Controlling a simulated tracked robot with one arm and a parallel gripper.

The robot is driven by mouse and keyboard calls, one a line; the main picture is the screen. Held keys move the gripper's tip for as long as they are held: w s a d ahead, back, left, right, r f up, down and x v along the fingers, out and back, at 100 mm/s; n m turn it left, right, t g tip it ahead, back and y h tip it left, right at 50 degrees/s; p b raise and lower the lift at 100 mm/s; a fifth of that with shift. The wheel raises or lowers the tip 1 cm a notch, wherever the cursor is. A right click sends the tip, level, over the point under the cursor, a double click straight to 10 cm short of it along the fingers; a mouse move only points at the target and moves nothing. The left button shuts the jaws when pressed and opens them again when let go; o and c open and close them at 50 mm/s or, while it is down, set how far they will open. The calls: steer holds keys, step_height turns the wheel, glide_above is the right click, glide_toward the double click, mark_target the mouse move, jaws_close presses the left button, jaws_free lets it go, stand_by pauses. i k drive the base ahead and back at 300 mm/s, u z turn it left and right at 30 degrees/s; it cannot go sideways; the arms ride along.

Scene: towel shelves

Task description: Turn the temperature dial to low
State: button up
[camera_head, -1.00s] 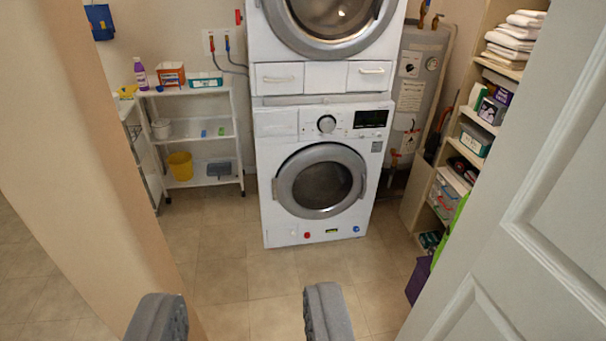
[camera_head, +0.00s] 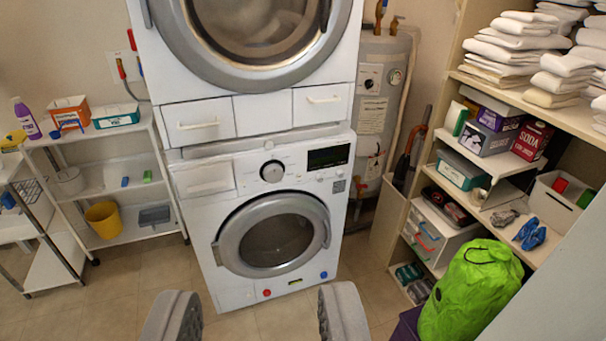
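My gripper (camera_head: 257,315) shows two grey fingers at the bottom of the view, wide apart and empty, well short of the machines. A grey water heater tank (camera_head: 384,120) stands behind and right of the stacked machines. It carries a white control panel with a small dial (camera_head: 370,77) and a round greenish-faced dial or gauge (camera_head: 395,76). Their markings are too small to read. The lower white washer (camera_head: 270,225) has a round dark knob (camera_head: 271,172) beside a black display (camera_head: 329,157). I cannot tell which one is the temperature dial.
An upper machine (camera_head: 256,60) sits on the washer. A white shelf (camera_head: 120,190) with a yellow bucket (camera_head: 103,219) stands left. Shelves with towels (camera_head: 510,45) fill the right, partly flanking the heater. A green bag (camera_head: 470,290) stands at lower right. Floor (camera_head: 90,290) shows at lower left.

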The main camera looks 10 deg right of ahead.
mark_target(369, 83)
steer(key=z, duration=0.15)
steer(key=i, duration=2.3)
